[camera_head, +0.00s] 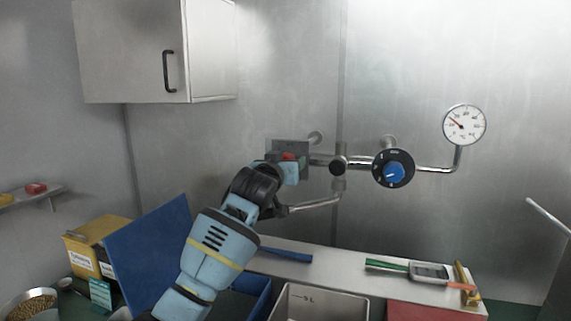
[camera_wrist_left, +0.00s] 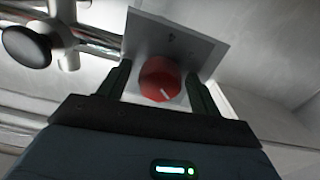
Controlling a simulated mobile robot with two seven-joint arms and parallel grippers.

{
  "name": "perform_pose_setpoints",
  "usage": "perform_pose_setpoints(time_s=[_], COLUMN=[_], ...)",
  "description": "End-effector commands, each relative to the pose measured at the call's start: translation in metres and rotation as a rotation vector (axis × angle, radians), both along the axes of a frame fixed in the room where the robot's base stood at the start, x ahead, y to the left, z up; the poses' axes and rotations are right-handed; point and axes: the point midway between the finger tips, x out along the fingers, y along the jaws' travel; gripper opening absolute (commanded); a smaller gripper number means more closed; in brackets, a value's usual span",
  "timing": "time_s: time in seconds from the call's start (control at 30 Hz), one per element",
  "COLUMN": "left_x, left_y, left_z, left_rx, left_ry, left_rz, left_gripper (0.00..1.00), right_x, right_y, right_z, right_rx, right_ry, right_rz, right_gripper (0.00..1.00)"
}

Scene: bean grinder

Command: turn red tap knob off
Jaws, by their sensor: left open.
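The red tap knob (camera_wrist_left: 160,80) sits on a grey square plate (camera_wrist_left: 178,40) in the left wrist view, with a pale line mark on its face pointing to the lower right. My left gripper (camera_wrist_left: 158,85) is open, with one finger on each side of the knob. I cannot tell whether the fingers touch it. In the head view my left gripper (camera_head: 291,170) is at the plate (camera_head: 292,146) on the wall. Only a small part of the red knob (camera_head: 288,156) shows there; the gripper hides the rest. My right gripper is not in view.
A pipe runs right from the plate to a blue knob (camera_head: 395,173) on a black dial and a pressure gauge (camera_head: 464,125). A black round handle (camera_wrist_left: 26,46) is close to the left finger.

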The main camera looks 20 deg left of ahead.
Motion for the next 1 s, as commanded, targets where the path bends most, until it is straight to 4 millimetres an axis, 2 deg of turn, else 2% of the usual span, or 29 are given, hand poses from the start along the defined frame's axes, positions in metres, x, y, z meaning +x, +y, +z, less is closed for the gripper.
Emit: perform_pose_setpoints(time_s=[0.2, 0.23, 0.57, 0.8, 1.0], left_x=[0.0002, 0.0002, 0.0, 0.0, 0.0], left_y=[-0.0002, -0.0002, -0.0001, 0.0002, 0.0006], left_z=[-0.0002, -0.0002, -0.0003, -0.0003, -0.0004], left_rx=[0.0, 0.0, 0.0, 0.021, 0.109], left_ry=[0.0, 0.0, 0.001, 0.0, -0.003], left_rz=[0.0, 0.0, 0.0, 0.0, 0.001], left_gripper=[0.64, 0.61, 0.19, 0.19, 0.19], right_x=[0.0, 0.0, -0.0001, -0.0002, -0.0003], right_y=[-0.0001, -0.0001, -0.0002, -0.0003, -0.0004], right_z=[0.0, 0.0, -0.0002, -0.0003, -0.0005], right_rx=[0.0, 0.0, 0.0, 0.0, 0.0], right_ry=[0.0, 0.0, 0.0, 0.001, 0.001], right_rz=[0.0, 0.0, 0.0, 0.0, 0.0], right_gripper=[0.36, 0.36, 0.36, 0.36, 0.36])
